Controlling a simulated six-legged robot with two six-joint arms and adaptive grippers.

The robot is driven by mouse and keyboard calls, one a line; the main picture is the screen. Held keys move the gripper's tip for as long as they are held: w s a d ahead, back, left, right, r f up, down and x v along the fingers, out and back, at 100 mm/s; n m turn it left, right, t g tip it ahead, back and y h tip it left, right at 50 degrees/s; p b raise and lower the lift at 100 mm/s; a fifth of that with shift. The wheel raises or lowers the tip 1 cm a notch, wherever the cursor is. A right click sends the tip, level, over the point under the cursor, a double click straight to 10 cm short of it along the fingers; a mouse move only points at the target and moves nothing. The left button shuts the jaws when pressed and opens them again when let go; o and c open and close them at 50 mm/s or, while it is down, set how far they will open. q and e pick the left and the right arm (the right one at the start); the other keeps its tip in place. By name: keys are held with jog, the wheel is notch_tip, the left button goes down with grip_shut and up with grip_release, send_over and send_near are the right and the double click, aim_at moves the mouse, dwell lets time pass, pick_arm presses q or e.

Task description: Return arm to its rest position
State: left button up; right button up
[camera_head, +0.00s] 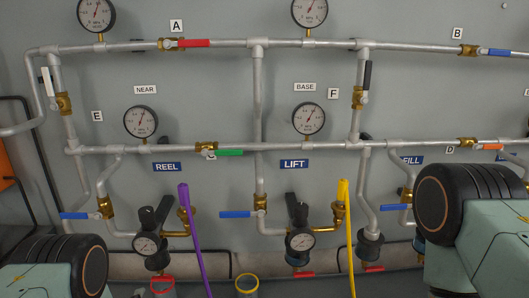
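Parts of my two arms show at the bottom of the head view. On the left, a black joint (82,271) with an orange ring and a pale green housing sits in the lower left corner. On the right, a larger black joint (440,205) with a pale green link fills the lower right corner and stands higher in the picture. Neither gripper shows, so their fingers and anything in them are hidden. The right arm's joint covers part of the pipework at the lower right.
A grey wall carries pipes (225,149), gauges (140,121) and valves with red (193,43), green (229,153) and blue (236,213) handles. A purple hose (193,235) and a yellow hose (347,230) rise in front. Lower gauges (300,240) stand low between my arms.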

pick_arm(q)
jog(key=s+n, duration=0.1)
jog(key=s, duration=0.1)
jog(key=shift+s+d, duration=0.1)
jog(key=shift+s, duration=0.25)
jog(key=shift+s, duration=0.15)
